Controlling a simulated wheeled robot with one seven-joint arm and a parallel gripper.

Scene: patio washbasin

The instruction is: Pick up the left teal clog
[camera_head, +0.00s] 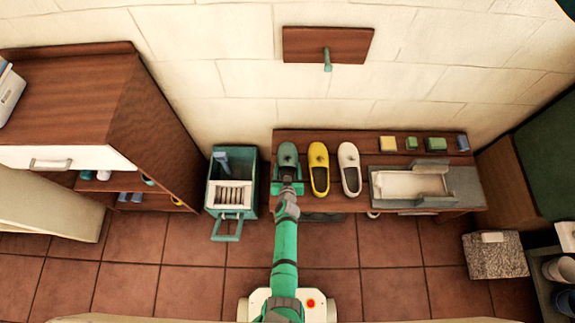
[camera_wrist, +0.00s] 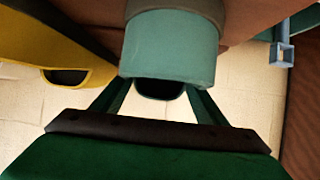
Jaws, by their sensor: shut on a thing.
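The teal clog (camera_head: 286,153) is at the left end of the wooden bench, partly covered by my gripper (camera_head: 289,182). In the wrist view the teal clog (camera_wrist: 170,48) fills the top middle, its end facing me and a dark opening below. My gripper (camera_wrist: 160,88) has one finger on each side of it and is shut on it. I cannot tell whether the clog touches the bench. A yellow clog (camera_head: 319,170) stands just to its right and also shows in the wrist view (camera_wrist: 88,62). A white clog (camera_head: 349,169) stands farther right.
The bench (camera_head: 378,147) also holds a grey basin (camera_head: 455,181) and several small blocks (camera_head: 412,143). A teal bin (camera_head: 217,199) with a blue-handled thing stands close on the left. A wooden wall panel with a teal peg (camera_head: 327,62) is above. Tiled floor lies in front.

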